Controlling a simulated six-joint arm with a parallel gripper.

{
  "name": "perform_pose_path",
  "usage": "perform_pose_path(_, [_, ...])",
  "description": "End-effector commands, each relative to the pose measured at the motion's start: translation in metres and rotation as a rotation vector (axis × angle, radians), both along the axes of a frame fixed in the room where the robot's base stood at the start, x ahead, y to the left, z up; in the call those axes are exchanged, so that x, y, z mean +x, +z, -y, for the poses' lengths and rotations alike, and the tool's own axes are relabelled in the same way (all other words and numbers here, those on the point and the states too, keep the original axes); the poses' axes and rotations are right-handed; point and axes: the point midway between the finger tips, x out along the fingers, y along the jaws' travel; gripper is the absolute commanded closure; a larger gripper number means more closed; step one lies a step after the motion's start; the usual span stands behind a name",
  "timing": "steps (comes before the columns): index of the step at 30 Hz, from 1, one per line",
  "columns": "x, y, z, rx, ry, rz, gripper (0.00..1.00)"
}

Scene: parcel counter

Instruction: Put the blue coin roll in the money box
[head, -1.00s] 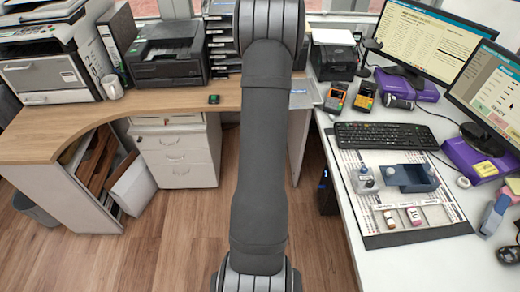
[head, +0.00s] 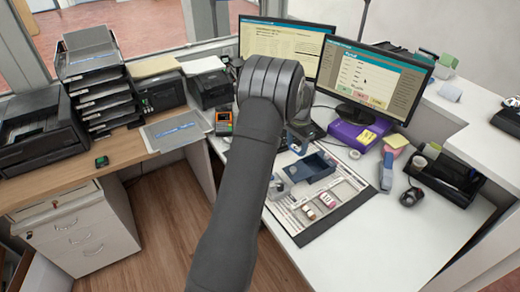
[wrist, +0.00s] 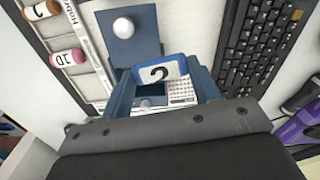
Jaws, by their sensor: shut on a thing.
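The blue coin roll (wrist: 161,69) has a white label with a dark 2 and shows close up in the wrist view. My gripper (wrist: 162,78) is shut on it; the dark gripper body fills the lower part of that view and hides much below. The money box (wrist: 121,95) is a dark blue open box, seen partly behind and beneath the roll. In the head view the money box (head: 315,163) stands on the printed mat. A blue plate with a white knob (wrist: 123,27) lies beside the box.
A brown-ended roll (wrist: 42,10) and a pink roll (wrist: 66,58) lie in slots left of the box in the wrist view. The keyboard (wrist: 258,45) is to the right. A phone-shaped blue item (head: 386,171) stands right of the mat (head: 340,212).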

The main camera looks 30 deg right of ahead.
Motion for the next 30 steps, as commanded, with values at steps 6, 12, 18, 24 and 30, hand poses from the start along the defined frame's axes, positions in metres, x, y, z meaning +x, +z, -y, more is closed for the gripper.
perform_pose_path(6, [-0.037,0.009,0.045,-0.002,-0.136,0.001,0.72])
perform_pose_path(12, [-0.046,0.007,0.054,0.001,-0.166,0.0,0.72])
perform_pose_path(18, [-0.046,-0.008,0.053,0.001,-0.165,0.0,0.72])
perform_pose_path(24, [-0.045,-0.028,0.053,0.001,-0.164,0.0,0.72])
perform_pose_path(30, [-0.045,-0.045,0.053,0.0,-0.164,0.0,0.72])
